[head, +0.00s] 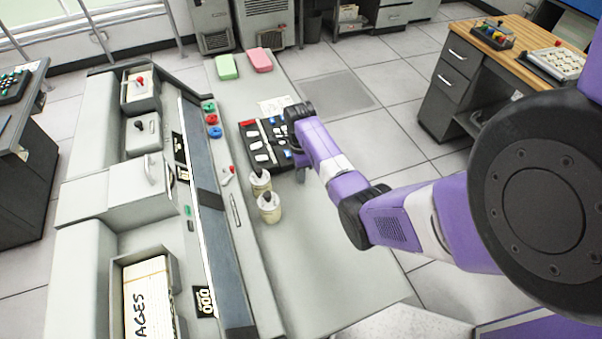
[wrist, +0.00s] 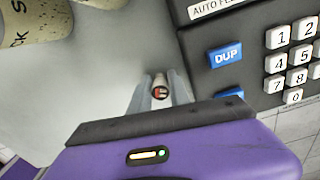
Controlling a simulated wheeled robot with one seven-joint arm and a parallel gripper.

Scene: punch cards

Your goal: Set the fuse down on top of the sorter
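The fuse (wrist: 160,88), a small pale cylinder with a red mark on its end, sits between the two fingers of my gripper (wrist: 161,92) in the wrist view. I cannot tell whether the fingers press on it or stand slightly apart. In the head view my gripper (head: 299,172) is low over the grey desk, at the right edge of the black keyboard (head: 262,145), and the fuse cannot be made out. No thing in view is clearly the sorter. A large grey machine (head: 95,240) with a card tray fills the left, and grey cabinets (head: 265,20) stand at the back.
Two cream pots (head: 269,207) stand left of my gripper. Blue, green and red rings (head: 212,120) sit on the machine's edge. A green pad (head: 227,66) and a pink pad (head: 260,60) lie at the desk's far end. The near desk top (head: 330,270) is clear.

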